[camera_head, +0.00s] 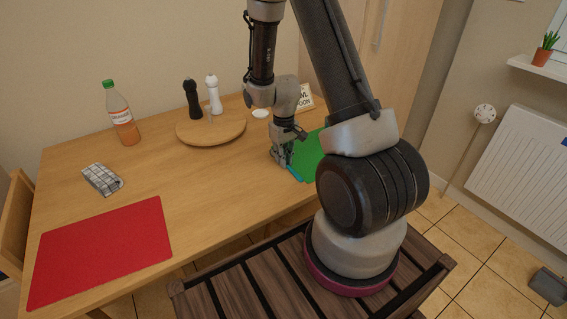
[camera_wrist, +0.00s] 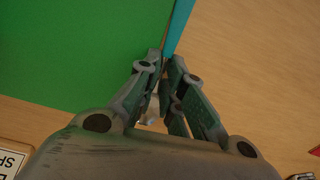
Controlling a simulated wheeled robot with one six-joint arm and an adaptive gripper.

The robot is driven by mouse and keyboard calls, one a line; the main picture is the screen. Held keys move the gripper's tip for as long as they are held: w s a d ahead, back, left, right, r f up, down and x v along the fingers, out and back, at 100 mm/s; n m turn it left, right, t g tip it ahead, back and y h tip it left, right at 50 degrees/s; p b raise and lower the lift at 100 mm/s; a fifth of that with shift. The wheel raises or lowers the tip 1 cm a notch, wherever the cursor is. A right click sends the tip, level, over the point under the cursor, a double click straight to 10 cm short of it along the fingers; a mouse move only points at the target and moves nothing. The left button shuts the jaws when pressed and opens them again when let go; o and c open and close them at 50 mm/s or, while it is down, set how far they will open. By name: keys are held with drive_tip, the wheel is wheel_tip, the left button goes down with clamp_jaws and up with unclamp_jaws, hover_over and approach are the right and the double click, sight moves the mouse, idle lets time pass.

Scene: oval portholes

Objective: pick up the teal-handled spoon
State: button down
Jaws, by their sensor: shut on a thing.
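The teal-handled spoon (camera_head: 294,173) lies by the edge of the green mat (camera_head: 308,158) on the wooden table. In the wrist view its teal handle (camera_wrist: 181,27) runs up from between my fingertips along the mat's edge (camera_wrist: 70,50). My gripper (camera_head: 284,163) points down at the table and is shut on the handle. In the wrist view my gripper (camera_wrist: 164,58) has its fingers close together at the handle's lower end. A small pale shape, perhaps the spoon's bowl, shows between the fingers. I cannot tell whether the spoon touches the table.
A round wooden board (camera_head: 211,131) holds a black mill (camera_head: 192,99) and a white mill (camera_head: 214,95). A bottle (camera_head: 121,114), a checked cloth (camera_head: 102,179) and a red mat (camera_head: 101,249) are to the left. A lettered card (camera_head: 305,98) stands behind my gripper. The table's middle is clear.

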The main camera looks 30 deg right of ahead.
drive_tip(key=shift+s+f, duration=0.15)
drive_tip(key=shift+s, duration=0.1)
